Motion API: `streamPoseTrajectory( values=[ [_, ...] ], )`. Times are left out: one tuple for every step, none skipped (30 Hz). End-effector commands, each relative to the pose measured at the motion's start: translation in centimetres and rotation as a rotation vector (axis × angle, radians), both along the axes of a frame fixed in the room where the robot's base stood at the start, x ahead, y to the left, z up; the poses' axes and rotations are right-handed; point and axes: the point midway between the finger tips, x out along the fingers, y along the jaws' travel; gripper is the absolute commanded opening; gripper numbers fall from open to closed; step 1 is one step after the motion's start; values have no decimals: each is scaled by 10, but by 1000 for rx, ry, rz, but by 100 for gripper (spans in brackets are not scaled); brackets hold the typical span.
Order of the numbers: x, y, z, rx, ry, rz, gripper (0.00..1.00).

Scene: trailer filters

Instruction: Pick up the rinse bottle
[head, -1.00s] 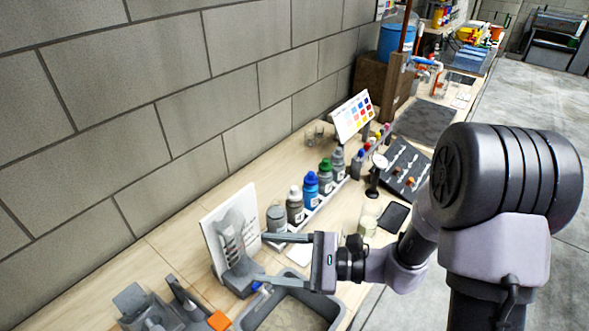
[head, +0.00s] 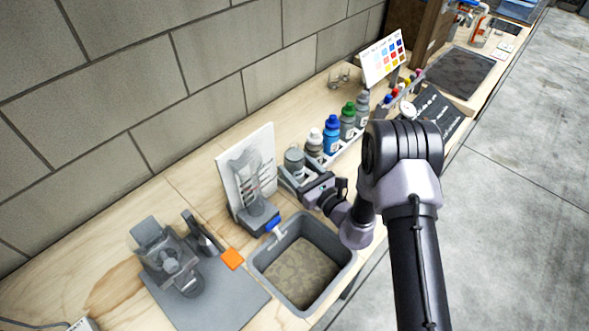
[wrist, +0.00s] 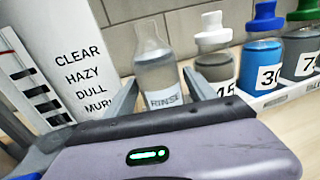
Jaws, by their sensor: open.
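The rinse bottle (wrist: 155,72) is clear, with a see-through tapered top and a white label reading RINSE. It stands upright on the bench. In the head view, it appears as the grey cylinder (head: 294,158) at the near end of the bottle row. My gripper (wrist: 160,80) is open, with one finger on each side of the bottle in the wrist view. I see no clear contact, and how far the fingers reach past it is hard to tell. In the head view, my gripper (head: 291,174) is low beside the bottle, which it partly hides.
Numbered bottles with white (wrist: 213,50), blue (wrist: 263,55) and green caps stand in a white rack close to the right. A white clarity board (head: 262,150) stands close to the left. A grey basin (head: 345,262) lies in front.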

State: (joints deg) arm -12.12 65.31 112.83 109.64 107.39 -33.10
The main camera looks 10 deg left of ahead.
Motion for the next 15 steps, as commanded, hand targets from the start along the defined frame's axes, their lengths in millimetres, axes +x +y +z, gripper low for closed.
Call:
streamPoseTrajectory(
  values=[
    [6,8,1,0,-6,3,64],
    [10,13,3,0,-6,4,64],
    [15,18,3,0,-4,3,64],
    [18,22,3,-1,-4,3,64],
    [21,25,3,-1,-4,2,64],
    [23,27,4,-1,-2,3,64],
    [24,28,4,0,-1,2,64],
    [25,29,5,0,-1,1,64],
    [25,29,5,0,0,1,64],
    [25,29,5,0,0,1,64],
    [25,29,5,0,0,1,64],
    [25,29,5,0,0,1,64],
    [25,28,5,0,0,1,62],
    [25,28,5,0,0,1,56],
    [25,28,5,0,0,1,49]
  ],
)
